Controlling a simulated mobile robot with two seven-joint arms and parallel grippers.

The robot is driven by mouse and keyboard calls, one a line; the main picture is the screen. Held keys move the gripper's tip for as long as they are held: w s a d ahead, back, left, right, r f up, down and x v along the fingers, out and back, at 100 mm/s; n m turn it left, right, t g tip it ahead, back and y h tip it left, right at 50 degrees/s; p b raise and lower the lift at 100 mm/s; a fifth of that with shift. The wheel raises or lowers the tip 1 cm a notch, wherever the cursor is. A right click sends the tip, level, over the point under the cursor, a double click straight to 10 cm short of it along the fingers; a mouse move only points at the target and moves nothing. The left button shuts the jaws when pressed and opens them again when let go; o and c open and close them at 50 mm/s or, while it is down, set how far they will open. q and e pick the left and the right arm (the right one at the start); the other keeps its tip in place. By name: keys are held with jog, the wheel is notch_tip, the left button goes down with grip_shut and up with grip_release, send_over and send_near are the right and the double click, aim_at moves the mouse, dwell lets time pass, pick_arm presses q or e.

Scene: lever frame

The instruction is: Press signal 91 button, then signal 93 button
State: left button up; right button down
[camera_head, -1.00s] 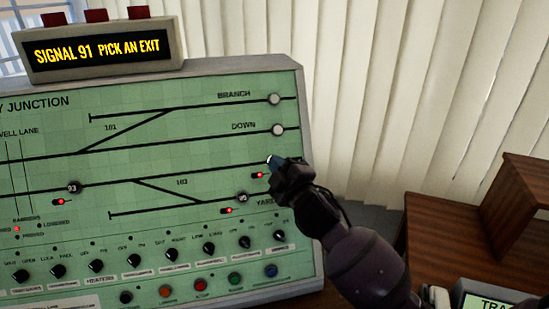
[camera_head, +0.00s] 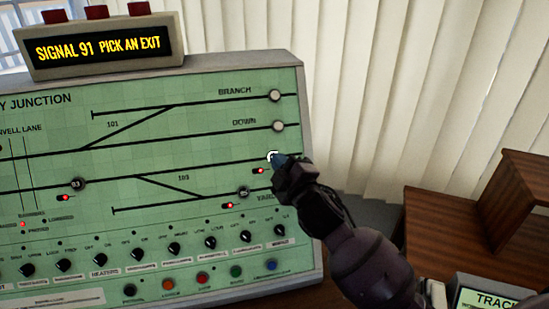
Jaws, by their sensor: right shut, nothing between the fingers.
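The green junction panel (camera_head: 220,110) fills the left side, tilted in view. The display (camera_head: 97,47) on top reads "SIGNAL 91 PICK AN EXIT". The signal 93 button (camera_head: 77,184) is a dark round knob on the lower track line at left, with a red lamp below it. My right gripper (camera_head: 280,161) is shut and empty, its tip at the right end of that line. A small button with a white ring (camera_head: 272,156) shows just behind the tip; its label is hidden. I cannot tell whether the tip touches it. My left gripper is not in view.
White buttons mark BRANCH (camera_head: 275,95) and DOWN (camera_head: 278,126) above my gripper. Another dark button (camera_head: 243,192) sits below, by the yard line. Rotary knobs and coloured buttons line the panel's bottom. A wooden desk (camera_head: 445,245) stands right; the panel's left face is unobstructed.

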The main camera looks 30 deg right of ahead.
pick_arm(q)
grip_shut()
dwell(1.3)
